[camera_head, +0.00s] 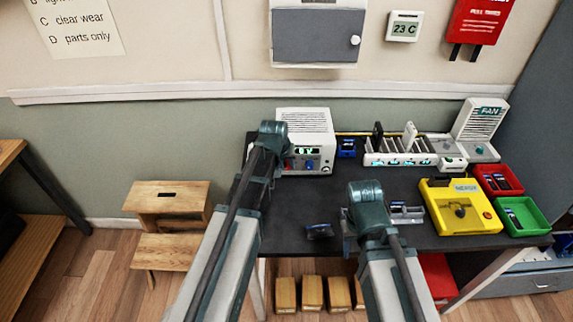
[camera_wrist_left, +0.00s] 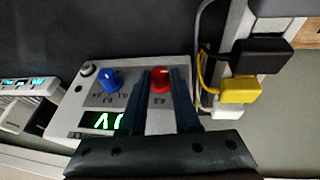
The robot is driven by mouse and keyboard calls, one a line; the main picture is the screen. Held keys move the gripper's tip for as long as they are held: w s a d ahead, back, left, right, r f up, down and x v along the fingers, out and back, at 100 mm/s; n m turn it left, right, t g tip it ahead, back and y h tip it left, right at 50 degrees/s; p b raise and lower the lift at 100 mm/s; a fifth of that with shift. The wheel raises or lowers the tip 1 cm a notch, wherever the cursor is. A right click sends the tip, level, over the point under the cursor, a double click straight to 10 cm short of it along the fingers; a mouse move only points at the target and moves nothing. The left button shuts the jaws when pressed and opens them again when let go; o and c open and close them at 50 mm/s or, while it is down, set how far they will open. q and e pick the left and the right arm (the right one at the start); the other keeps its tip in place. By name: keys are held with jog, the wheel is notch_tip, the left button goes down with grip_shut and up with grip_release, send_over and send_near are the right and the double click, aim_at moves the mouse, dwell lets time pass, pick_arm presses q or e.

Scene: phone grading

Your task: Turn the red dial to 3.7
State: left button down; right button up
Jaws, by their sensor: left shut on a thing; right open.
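The white power unit (camera_head: 304,122) stands at the back of the dark table. Its front has a green-lit display (camera_wrist_left: 98,122), a blue dial (camera_wrist_left: 110,80) and a red dial (camera_wrist_left: 160,79). My left gripper (camera_wrist_left: 161,84) is shut on the red dial, with one finger on each side of it. In the left wrist view the display is partly covered by a finger, so its full value cannot be read. In the head view my left gripper (camera_head: 284,160) is at the left of the unit's front. My right gripper (camera_head: 352,222) is open over the table's front part; its fingers are mostly hidden.
A slotted rack (camera_head: 400,158) and a fan unit (camera_head: 480,125) stand at the back right. A yellow device (camera_head: 436,196), a red tray (camera_head: 482,172) and a green tray (camera_head: 540,224) are at right. A dark phone (camera_head: 319,231) lies near the front edge. Black and yellow plugs (camera_wrist_left: 240,90) sit beside the unit.

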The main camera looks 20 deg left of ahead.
pick_arm(q)
jog(key=shift+w+d+g+y, duration=0.1)
jog(key=shift+d+g+y, duration=0.2)
jog(key=shift+y, duration=0.5)
jog(key=shift+w+d+f+m+g+y, duration=0.15)
jog(key=shift+m+y, duration=0.1)
jog(key=shift+y, duration=0.3)
jog(key=shift+s+d+r+m+g+y, duration=0.15)
jog(key=shift+m+y, duration=0.1)
jog(key=shift+y, duration=0.3)
jog(key=shift+w+d+f+g+y+b, duration=0.1)
jog(key=shift+f+g+y+b, duration=0.05)
jog(key=shift+y+b, duration=0.35)
jog(key=shift+w+f+g+y+b, duration=0.1)
jog(key=shift+g+y+b, duration=0.05)
jog(key=shift+y+b, duration=0.3)
jog(key=shift+s+d+m+y+b, duration=0.1)
jog(key=shift+m+y+b, duration=0.3)
jog(key=shift+y+b, duration=0.6)
jog(key=shift+y, duration=0.25)
jog(key=c, duration=0.6)
grip_release()
jog(key=shift+r, duration=0.1)
jog(key=shift+c, duration=0.2)
jog(key=shift+r+p, duration=0.15)
jog(key=shift+p, duration=0.15)
